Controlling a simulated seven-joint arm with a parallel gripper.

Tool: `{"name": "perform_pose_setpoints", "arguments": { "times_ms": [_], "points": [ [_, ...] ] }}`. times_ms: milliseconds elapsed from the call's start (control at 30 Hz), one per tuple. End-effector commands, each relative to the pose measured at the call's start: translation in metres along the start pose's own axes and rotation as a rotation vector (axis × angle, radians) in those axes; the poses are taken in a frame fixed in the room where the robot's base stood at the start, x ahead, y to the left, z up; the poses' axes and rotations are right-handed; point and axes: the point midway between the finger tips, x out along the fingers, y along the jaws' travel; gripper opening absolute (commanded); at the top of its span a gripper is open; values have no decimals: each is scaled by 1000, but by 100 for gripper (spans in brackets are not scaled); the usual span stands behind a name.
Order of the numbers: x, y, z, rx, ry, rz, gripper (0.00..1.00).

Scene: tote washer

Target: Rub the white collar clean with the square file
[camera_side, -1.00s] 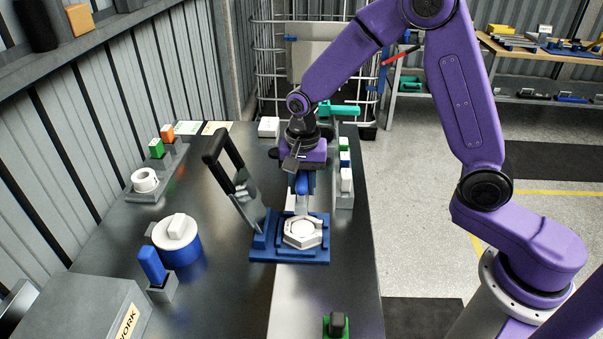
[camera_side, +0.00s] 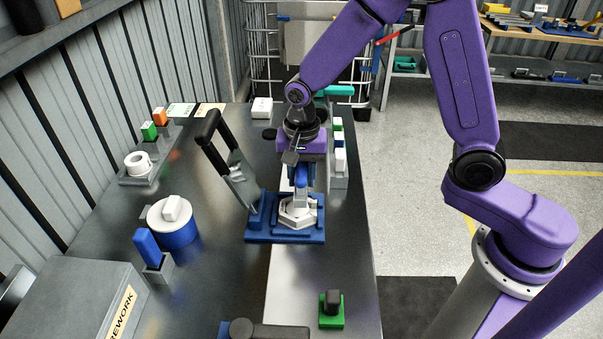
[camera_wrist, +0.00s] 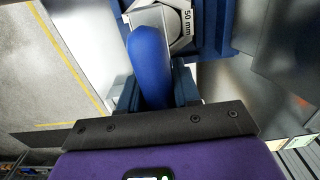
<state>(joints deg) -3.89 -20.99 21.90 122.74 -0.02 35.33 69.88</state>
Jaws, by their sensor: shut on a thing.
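The white collar (camera_side: 298,217) sits in a blue fixture (camera_side: 260,237) on the bench, beside a raised lever with a black handle (camera_side: 208,127). My gripper (camera_side: 302,165) is shut on the blue handle (camera_side: 302,177) of the square file, which points down. The file's pale lower end (camera_side: 301,197) is over the collar and hides part of it; I cannot tell whether they touch. In the wrist view, the blue handle (camera_wrist: 150,60) lies between my fingers. A pale part marked "50 mm" (camera_wrist: 186,22) shows just past it.
A blue tub with a white lid (camera_side: 172,222), a blue block in a grey holder (camera_side: 150,250) and a grey rework box (camera_side: 75,295) stand left. A green-based black knob (camera_side: 332,308) is in front. A rack of blocks (camera_side: 339,160) stands close right of my gripper.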

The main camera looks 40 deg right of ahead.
Motion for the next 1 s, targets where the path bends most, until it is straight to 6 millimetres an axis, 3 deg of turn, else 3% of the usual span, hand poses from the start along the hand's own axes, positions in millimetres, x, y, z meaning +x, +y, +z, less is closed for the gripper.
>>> {"name": "perform_pose_setpoints", "arguments": {
  "times_ms": [1000],
  "points": [
    [23, 0, 0, 0, 0, 0, 0]
  ]
}}
